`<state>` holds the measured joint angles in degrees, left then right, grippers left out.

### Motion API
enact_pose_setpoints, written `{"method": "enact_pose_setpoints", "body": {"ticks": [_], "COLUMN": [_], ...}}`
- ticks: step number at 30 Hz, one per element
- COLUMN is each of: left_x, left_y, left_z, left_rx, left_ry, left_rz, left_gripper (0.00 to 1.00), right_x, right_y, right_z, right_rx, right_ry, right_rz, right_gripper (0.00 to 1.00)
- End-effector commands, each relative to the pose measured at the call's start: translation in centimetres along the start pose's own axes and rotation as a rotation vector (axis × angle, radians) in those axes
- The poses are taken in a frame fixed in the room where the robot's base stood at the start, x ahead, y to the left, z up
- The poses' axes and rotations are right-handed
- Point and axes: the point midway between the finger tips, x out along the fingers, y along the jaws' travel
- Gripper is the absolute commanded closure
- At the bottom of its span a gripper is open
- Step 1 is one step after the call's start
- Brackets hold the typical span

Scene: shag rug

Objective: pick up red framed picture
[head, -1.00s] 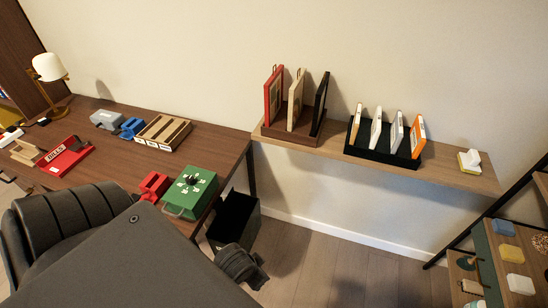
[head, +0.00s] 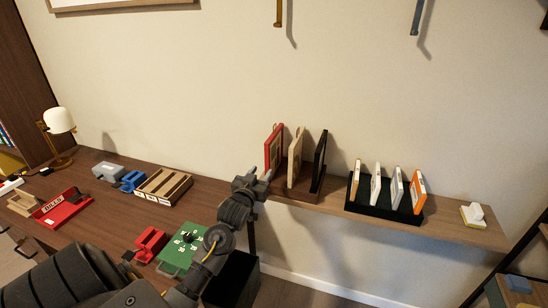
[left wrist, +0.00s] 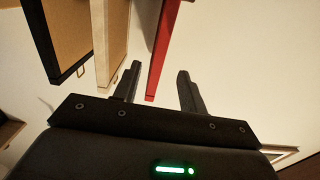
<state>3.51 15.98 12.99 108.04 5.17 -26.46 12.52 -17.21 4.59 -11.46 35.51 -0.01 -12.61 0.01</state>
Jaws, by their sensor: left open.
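The red framed picture (head: 273,148) stands upright in a brown wooden holder (head: 300,194) on the wall shelf, leftmost of three frames. It also shows in the left wrist view as a red edge (left wrist: 165,45). My left gripper (head: 264,176) is open at the holder's left end, close to the lower part of the red frame. In the left wrist view the two fingers (left wrist: 159,67) appear on either side of the red edge, nearer the left finger. I cannot tell whether they touch it. My right gripper is not in view.
A beige frame (head: 295,155) and a black frame (head: 319,160) stand right of the red one. A dark holder (head: 384,209) with several small frames sits farther right on the shelf (head: 455,228).

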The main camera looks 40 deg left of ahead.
Motion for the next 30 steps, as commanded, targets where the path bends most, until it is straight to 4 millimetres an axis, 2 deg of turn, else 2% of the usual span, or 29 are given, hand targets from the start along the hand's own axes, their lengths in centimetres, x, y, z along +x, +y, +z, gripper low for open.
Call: {"method": "enact_pose_setpoints", "body": {"ticks": [5, 13, 23, 30], "left_x": [1.1, 5.0, 6.3, 9.4], "left_y": [0.0, -0.1, 0.1, 0.1], "left_z": [-0.2, -0.2, -0.1, 0.2], "left_rx": [-0.001, 0.000, 0.001, 0.000], "left_ry": [0.003, 0.001, 0.001, 0.001], "left_rz": [-0.001, -0.001, 0.000, -0.001], "left_gripper": [0.58, 0.58, 0.58, 0.58], "right_x": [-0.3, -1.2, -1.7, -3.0], "right_y": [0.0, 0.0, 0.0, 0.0], "right_z": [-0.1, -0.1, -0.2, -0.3], "right_rx": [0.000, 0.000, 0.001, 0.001], "right_ry": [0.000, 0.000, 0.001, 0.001], "right_rz": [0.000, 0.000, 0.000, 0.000], "right_gripper": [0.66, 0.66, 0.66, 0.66]}}
